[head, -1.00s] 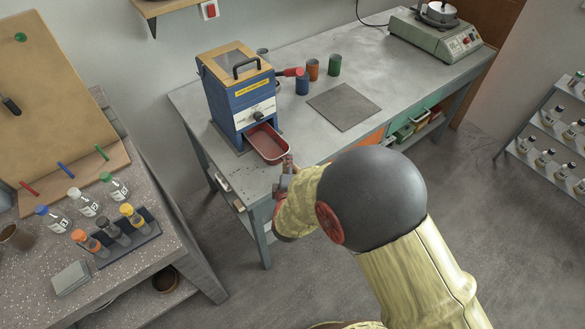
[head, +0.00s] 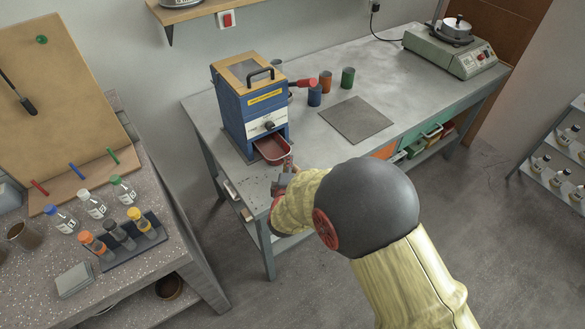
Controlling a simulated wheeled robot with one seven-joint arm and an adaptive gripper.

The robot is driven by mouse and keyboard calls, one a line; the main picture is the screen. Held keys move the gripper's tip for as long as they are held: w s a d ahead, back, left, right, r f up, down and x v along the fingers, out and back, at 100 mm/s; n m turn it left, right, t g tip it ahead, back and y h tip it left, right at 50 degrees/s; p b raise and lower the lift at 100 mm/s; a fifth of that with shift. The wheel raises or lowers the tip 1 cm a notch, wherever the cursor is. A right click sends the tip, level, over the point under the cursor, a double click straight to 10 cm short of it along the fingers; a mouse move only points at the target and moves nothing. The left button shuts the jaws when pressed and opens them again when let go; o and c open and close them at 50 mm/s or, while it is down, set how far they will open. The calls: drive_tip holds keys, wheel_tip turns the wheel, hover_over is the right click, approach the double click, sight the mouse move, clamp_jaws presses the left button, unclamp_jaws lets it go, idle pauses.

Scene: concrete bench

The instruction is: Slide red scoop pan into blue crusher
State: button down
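The blue crusher (head: 241,119) stands upright on the concrete bench, with a wooden top, a black handle and a pale front panel with a dark knob. The red scoop pan (head: 272,149) sits at the opening low in its front. The pan's back part is hidden inside the crusher and its front part sticks out towards me. My gripper (head: 286,170) is low over the bench's front edge, at the near end of the pan. It is small and partly hidden by my arm, so I cannot tell whether its fingers are closed on the pan.
Behind the crusher's right side are blue (head: 314,96), orange (head: 326,82) and green (head: 348,78) cups. A flat grey plate (head: 356,120) lies right of the pan. A hotplate with a pot (head: 452,48) stands at the far right. A speckled side table (head: 190,259) with bottles is at left.

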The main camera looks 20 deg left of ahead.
sight(283, 159)
drive_tip(key=shift+w+a+f, duration=0.15)
drive_tip(key=shift+w+a, duration=1.1)
drive_tip(key=shift+a, duration=0.2)
drive_tip(key=c, duration=1.6)
unclamp_jaws()
drive_tip(key=shift+c, duration=0.2)
drive_tip(key=shift+f, duration=0.1)
drive_tip(key=v, duration=1.2)
